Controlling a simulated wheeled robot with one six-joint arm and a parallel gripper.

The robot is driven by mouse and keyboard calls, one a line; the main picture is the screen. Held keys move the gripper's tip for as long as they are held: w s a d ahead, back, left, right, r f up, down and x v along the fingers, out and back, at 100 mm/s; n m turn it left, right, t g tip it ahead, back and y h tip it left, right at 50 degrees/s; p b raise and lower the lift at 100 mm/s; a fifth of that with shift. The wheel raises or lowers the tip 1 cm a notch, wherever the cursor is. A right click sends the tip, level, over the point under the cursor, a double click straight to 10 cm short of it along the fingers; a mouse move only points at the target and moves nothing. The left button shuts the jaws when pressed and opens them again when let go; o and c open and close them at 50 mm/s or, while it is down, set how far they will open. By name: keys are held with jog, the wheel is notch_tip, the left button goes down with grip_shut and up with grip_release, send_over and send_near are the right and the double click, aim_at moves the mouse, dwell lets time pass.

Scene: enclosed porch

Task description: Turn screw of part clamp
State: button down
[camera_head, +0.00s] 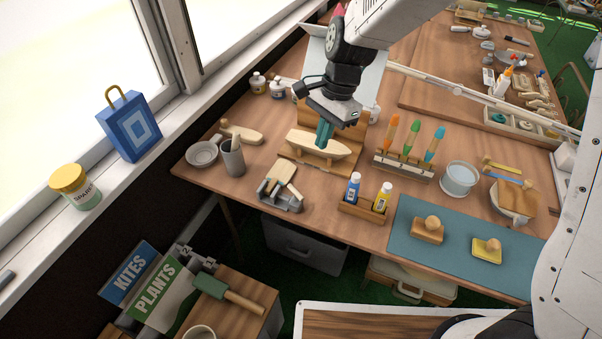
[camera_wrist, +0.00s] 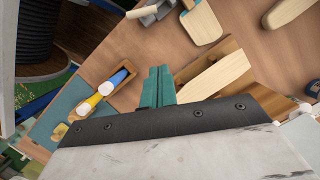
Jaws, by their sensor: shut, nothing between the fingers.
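The part clamp (camera_head: 291,203) is a small grey metal vise near the table's front edge in the head view, with a pale wooden piece (camera_head: 281,179) at its jaws. In the wrist view the clamp (camera_wrist: 150,12) is cut by the top edge, with the wooden piece (camera_wrist: 203,22) beside it. The screw is too small to make out. My gripper (camera_head: 324,140) has teal fingers, shut and empty, above the wooden boat hull on its stand, behind and to the right of the clamp. The fingers (camera_wrist: 158,82) point toward the clamp in the wrist view.
The boat hull (camera_head: 318,143) lies under my gripper. A bottle holder (camera_head: 361,209) stands right of the clamp, a grey cup (camera_head: 233,160) left of it. A brush rack (camera_head: 403,168) and a blue mat (camera_head: 459,262) lie to the right. Bare table shows around the clamp.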

aim_at(291, 185)
jog(key=x, duration=0.9)
jog(key=shift+s+f, duration=0.1)
jog(key=shift+f, duration=0.2)
jog(key=shift+s+a, duration=1)
jog(key=shift+a, duration=0.2)
jog(key=shift+s+a+r, duration=0.15)
jog(key=shift+s+a, duration=0.15)
jog(key=shift+s+a+n, duration=0.2)
jog(key=shift+a+n, duration=0.15)
jog(key=shift+n, duration=0.05)
jog(key=shift+a+r, duration=0.1)
jog(key=shift+s+a+n+g+h, duration=0.1)
jog(key=shift+a+n+g+h, duration=0.15)
jog(key=shift+n, duration=0.6)
jog(key=shift+s+a+n+g+h, duration=0.15)
jog(key=shift+n+h, duration=0.1)
jog(key=shift+n, duration=0.6)
jog(key=shift+w, duration=0.1)
jog(key=shift+s+a, duration=0.15)
jog(key=shift+s, duration=0.1)
